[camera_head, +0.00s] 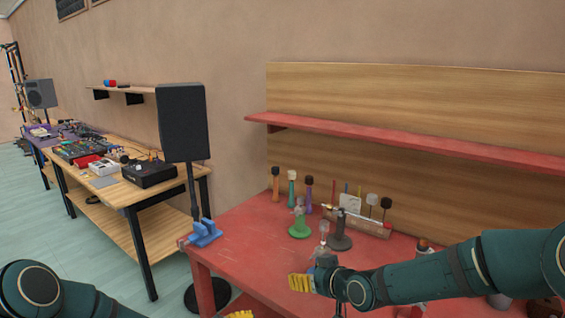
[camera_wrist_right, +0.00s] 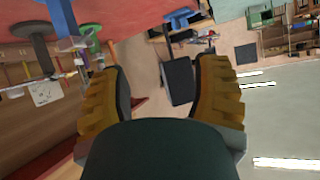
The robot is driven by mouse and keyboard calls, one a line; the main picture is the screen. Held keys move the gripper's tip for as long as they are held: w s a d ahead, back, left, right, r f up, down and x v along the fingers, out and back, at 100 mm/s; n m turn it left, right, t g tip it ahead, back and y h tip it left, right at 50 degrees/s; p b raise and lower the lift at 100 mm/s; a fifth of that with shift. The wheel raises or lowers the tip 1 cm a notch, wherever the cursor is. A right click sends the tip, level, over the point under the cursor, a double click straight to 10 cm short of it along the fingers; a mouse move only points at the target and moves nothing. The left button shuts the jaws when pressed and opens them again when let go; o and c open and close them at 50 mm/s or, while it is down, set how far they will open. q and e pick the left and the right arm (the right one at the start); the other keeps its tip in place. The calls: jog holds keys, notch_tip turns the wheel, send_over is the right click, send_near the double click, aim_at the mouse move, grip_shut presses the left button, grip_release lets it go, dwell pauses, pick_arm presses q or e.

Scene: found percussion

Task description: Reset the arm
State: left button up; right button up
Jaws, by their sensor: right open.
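My right arm reaches in from the right over the red table. Its gripper (camera_head: 300,283) has yellow fingers and hangs above the table's front part. In the right wrist view the two fingers of the right gripper (camera_wrist_right: 160,95) stand apart with nothing held between them; the speaker seen in that gap is far behind. My left arm shows at the lower left corner. Only a small yellow piece of what seems to be the left gripper (camera_head: 240,314) shows at the bottom edge, so its fingers are mostly cut off.
On the red table (camera_head: 240,245) stand a green-based stand (camera_head: 300,230), a dark stand (camera_head: 340,240), several mallets (camera_head: 309,195) and a blue clamp (camera_head: 205,233) at the left corner. A red shelf (camera_head: 420,142) runs above. A black speaker (camera_head: 183,122) stands left of the table.

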pick_arm(q)
jog(key=s+f+m+g+y, duration=0.2)
jog(key=s+f+m+y, duration=0.3)
jog(key=s+m, duration=0.3)
jog(key=s+a+f+m+g+y, duration=0.1)
jog(key=s+f+m+y, duration=0.4)
jog(key=s, duration=0.8)
notch_tip(320, 180, down, 2)
jog(key=m+g, duration=0.1)
jog(key=m, duration=0.2)
jog(key=shift+a+f+g, duration=0.2)
jog(key=shift+a+g, duration=0.05)
jog(key=shift+g, duration=0.15)
pick_arm(e)
jog(key=s+d+f+m+g+h, duration=0.1)
jog(key=s+d+f+m+g, duration=0.1)
jog(key=s+f, duration=1.1)
jog(key=s+d+f+m+g+h, duration=0.2)
jog(key=s+f+m+g, duration=0.3)
jog(key=s+f, duration=0.8)
jog(key=shift+f+g, duration=0.15)
jog(key=shift+g, duration=0.45)
